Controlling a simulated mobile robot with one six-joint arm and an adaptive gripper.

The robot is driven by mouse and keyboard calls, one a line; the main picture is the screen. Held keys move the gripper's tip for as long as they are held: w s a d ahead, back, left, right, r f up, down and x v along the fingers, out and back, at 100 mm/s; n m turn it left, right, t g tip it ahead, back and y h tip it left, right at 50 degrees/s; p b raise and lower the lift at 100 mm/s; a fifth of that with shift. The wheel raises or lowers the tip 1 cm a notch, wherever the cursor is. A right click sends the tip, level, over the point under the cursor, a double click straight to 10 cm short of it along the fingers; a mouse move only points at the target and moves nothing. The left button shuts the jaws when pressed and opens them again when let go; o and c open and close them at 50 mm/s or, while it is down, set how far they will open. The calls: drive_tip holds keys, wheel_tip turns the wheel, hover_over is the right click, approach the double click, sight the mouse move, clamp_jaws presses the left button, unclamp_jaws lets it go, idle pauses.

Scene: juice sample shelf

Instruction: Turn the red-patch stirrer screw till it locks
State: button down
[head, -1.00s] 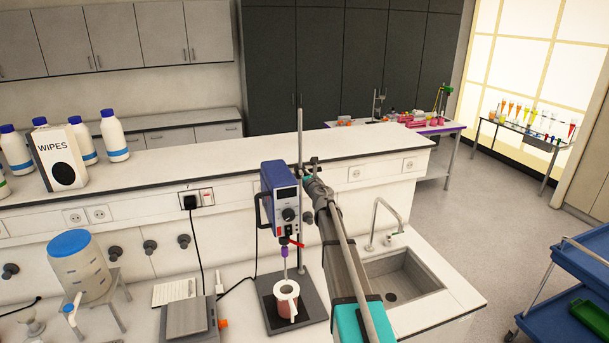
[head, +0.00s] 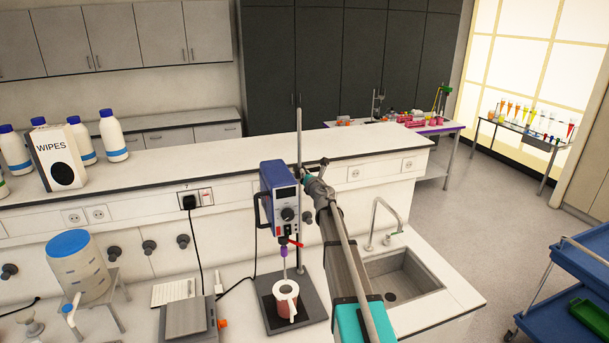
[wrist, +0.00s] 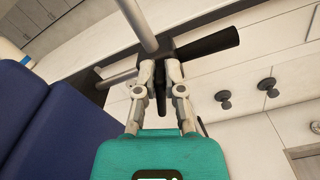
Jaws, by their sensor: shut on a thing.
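The stirrer (head: 279,196) is a blue box with a dark front and a knob, mounted beside an upright metal rod (head: 299,130). A small red piece (head: 294,241) shows just below its housing. My gripper (wrist: 161,82) is at the rod, right of the stirrer in the head view. In the wrist view its two fingers are closed around a dark screw piece (wrist: 161,97) at a black clamp (wrist: 158,58) on the rod. The stirrer's blue housing (wrist: 50,125) fills the left there. The screw's thread and seating are hidden.
A cup with a white rim (head: 286,299) stands on the dark stand base (head: 316,307) under the stirrer. A black bar (wrist: 208,43) sticks out right of the clamp. A sink (head: 400,278) lies to the right; a balance-like device (head: 186,322) stands left.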

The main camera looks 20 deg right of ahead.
drive_tip(key=m, duration=0.3)
drive_tip(key=shift+d+f+m, duration=0.2)
drive_tip(key=shift+d+m, duration=0.1)
drive_tip(key=m, duration=0.3)
drive_tip(key=f+m+b, duration=0.1)
drive_tip(key=m, duration=0.5)
drive_tip(key=shift+d+f+m+b, duration=0.2)
drive_tip(key=shift+d+m+b, duration=0.1)
drive_tip(key=shift+m+b, duration=0.1)
drive_tip(key=c, duration=0.7)
unclamp_jaws()
drive_tip(key=shift+c, duration=0.2)
drive_tip(key=shift+s, duration=0.1)
